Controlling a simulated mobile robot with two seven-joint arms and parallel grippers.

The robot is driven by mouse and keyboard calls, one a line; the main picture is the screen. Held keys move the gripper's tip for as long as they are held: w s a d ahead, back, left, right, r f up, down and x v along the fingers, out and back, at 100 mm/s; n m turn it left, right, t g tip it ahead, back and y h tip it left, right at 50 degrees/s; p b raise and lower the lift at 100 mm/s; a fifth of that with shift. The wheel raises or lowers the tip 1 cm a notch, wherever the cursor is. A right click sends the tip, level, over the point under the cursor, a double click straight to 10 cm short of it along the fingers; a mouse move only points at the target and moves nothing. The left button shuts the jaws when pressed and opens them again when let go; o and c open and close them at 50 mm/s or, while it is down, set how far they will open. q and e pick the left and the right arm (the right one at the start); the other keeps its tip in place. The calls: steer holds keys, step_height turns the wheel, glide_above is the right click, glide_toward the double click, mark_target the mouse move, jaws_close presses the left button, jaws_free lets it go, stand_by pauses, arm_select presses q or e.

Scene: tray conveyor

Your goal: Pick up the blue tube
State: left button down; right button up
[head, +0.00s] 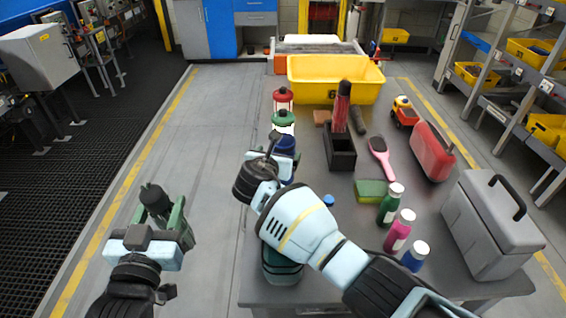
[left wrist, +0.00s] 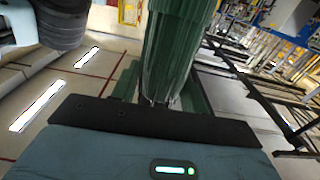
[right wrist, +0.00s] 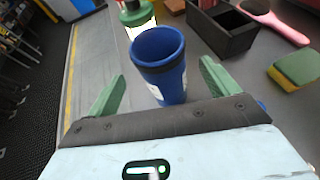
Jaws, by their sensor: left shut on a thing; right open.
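The blue tube (right wrist: 158,62) stands on the table with its open top towards the right wrist camera. It also shows in the head view (head: 286,145), partly hidden by my right gripper (head: 272,150). My left gripper (head: 160,215) is off the table's left side, shut on a dark green ribbed cylinder (left wrist: 172,50), also visible in the head view (head: 155,197).
A green-topped bottle (head: 283,121) and a red lantern-like object (head: 283,97) stand just behind the tube. A black box (head: 340,158) and a sponge (head: 371,190) lie to the right. Several bottles and a grey toolbox (head: 490,235) fill the near right.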

arm_select(q)
steer(key=shift+g, duration=0.4)
step_height(320, 180, down, 4)
steer(key=shift+b, duration=0.65)
steer(key=shift+f, duration=0.3)
steer(key=shift+r, duration=0.1)
arm_select(e)
steer(key=x, duration=0.4)
steer(key=shift+w+f, duration=0.1)
steer(key=shift+f, duration=0.4)
steer(key=shift+c, duration=0.4)
steer(key=c, duration=1)
